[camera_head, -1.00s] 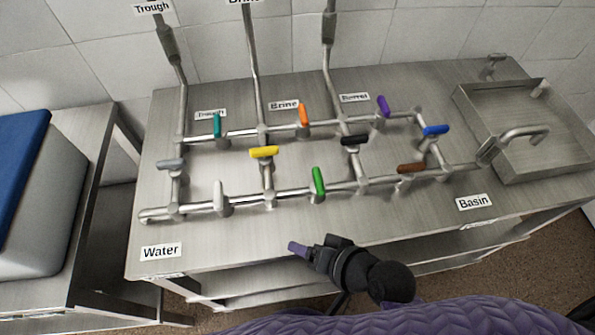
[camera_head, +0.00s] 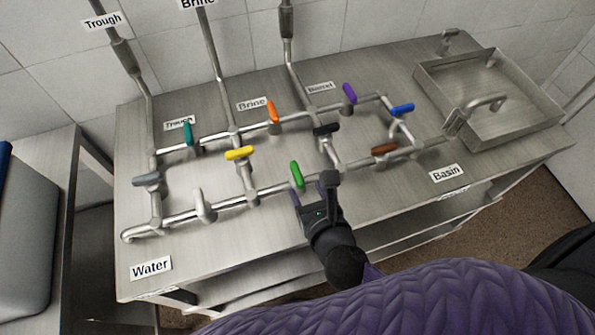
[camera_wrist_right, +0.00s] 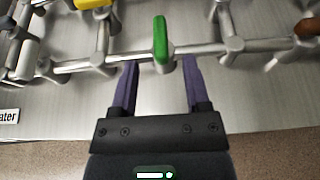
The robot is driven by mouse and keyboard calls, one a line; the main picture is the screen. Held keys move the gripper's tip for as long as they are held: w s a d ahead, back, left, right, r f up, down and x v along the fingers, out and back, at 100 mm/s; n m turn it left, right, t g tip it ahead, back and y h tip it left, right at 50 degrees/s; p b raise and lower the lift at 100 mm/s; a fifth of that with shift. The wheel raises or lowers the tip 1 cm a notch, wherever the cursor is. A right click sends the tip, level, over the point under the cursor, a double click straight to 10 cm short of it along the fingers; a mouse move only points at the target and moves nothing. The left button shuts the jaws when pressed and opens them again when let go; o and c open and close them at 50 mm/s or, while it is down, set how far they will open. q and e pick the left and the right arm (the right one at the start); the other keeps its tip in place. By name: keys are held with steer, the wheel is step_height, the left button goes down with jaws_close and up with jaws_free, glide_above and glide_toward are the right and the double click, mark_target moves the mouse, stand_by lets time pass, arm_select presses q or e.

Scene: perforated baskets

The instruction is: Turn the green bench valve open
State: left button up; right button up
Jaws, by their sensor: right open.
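The green valve handle (camera_head: 297,174) sits on the front pipe of the bench, between the white handle and the brown one. It stands crosswise to its pipe. In the right wrist view the green handle (camera_wrist_right: 161,42) is ahead, roughly centred between the fingers and just beyond their tips. My right gripper (camera_head: 312,190) is open and empty, just in front of the green handle; in the wrist view its two purple fingers (camera_wrist_right: 158,66) are spread apart. I see no contact with the handle. My left gripper is not in view.
Nearby are the yellow handle (camera_head: 239,153), white handle (camera_head: 203,204), black handle (camera_head: 326,129) and brown handle (camera_head: 384,150). A metal basin (camera_head: 490,135) stands at the right. The bench (camera_head: 240,240) is bare in front of the pipes.

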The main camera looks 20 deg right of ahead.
mark_target(298, 175)
steer(key=b+x, duration=0.1)
steer(key=x, duration=0.5)
steer(key=shift+w+f, duration=0.1)
steer(key=shift+w, duration=0.2)
steer(key=shift+c, duration=0.2)
jaws_close()
